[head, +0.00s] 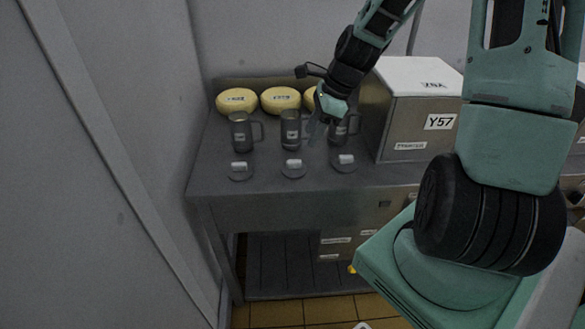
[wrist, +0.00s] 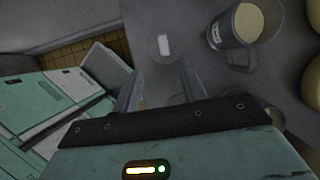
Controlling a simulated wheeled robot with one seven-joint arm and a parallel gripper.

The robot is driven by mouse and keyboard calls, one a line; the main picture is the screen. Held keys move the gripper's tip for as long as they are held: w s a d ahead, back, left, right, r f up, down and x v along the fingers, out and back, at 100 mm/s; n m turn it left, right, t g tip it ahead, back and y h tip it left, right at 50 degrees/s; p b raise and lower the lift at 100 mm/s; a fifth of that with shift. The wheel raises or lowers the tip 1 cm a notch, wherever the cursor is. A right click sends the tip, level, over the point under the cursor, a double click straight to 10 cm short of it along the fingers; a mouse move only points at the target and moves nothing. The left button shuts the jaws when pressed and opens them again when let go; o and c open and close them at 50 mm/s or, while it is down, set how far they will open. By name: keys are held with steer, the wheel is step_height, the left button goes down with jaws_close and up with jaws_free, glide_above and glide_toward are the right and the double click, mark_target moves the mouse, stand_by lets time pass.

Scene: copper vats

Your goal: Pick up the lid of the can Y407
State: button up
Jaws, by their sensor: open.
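Three dark mug-like cans stand in a row on a grey metal table: left can (head: 240,131), middle can (head: 290,129) and right can (head: 342,129). Their labels are too small to read, so I cannot tell which is Y407. A flat round dark lid with a pale handle lies in front of each: left lid (head: 240,171), middle lid (head: 293,168), right lid (head: 344,162). My gripper (head: 316,128) is open and empty, above the table between the middle and right cans. In the wrist view, one lid (wrist: 165,47) lies beyond the fingertips, with a can (wrist: 240,27) to its right.
Several yellow cheese wheels (head: 280,99) stand at the back of the table (head: 250,207). A box labelled Y57 (head: 420,120) with a white top closes off the right side. A grey wall (head: 100,150) rises at left. The table's front strip is clear.

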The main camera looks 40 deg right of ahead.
mark_target(294, 161)
steer(key=x, duration=0.4)
steer(key=shift+f, duration=0.15)
steer(key=shift+w+x, duration=0.2)
steer(key=shift+x, duration=1.25)
steer(key=shift+w+x, duration=0.15)
steer(key=shift+x, duration=1.3)
steer(key=shift+d, duration=0.1)
steer(key=shift+c, duration=0.3)
jaws_close()
